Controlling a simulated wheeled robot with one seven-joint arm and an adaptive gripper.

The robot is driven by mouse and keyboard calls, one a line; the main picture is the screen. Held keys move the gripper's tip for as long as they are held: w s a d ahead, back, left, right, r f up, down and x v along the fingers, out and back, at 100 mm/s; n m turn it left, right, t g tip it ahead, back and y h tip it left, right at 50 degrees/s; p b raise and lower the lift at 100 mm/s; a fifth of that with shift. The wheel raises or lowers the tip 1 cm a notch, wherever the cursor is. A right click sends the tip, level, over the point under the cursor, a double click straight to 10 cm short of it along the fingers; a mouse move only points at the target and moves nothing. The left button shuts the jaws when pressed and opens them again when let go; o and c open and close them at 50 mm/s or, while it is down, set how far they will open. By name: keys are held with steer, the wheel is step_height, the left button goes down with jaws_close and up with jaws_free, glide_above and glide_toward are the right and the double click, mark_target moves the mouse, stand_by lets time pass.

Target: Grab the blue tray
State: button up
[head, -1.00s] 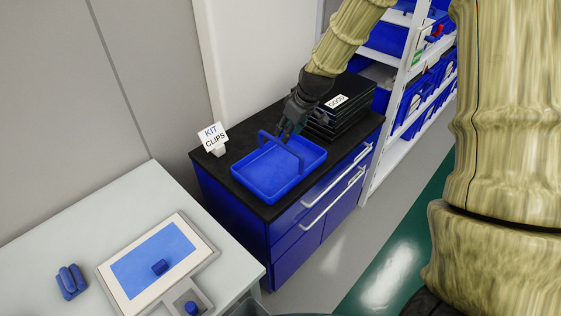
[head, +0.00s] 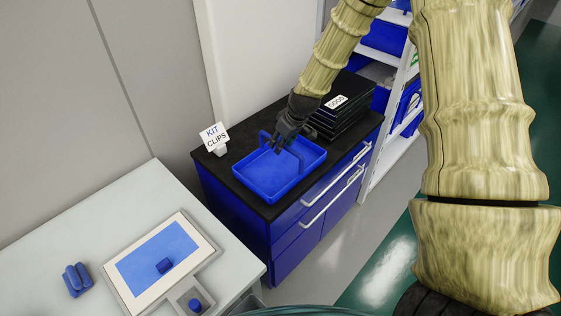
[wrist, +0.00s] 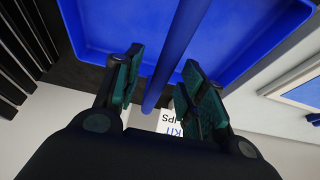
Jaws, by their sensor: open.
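The blue tray (head: 262,182) sits on the black top of a blue drawer cabinet. A blue handle bar (head: 288,148) arches over it. My gripper (head: 279,148) is over the tray, close to the handle. In the wrist view my gripper (wrist: 158,82) is open, with its two green-padded fingers on either side of the handle (wrist: 179,45). The handle runs between them with a gap on each side. The tray floor (wrist: 240,30) shows beyond the fingers.
A stack of black trays (head: 340,117) stands right of the blue tray. A "KIT CLIPS" sign (head: 214,138) stands at its left. A pale table (head: 90,235) holds a white-framed blue panel (head: 155,258) and small blue parts. A shelf with blue bins (head: 385,40) stands behind.

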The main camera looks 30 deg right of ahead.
steer(key=shift+w+a+f, duration=0.1)
steer(key=shift+w+f, duration=0.1)
steer(key=shift+f, duration=0.45)
steer(key=shift+c, duration=0.2)
jaws_close()
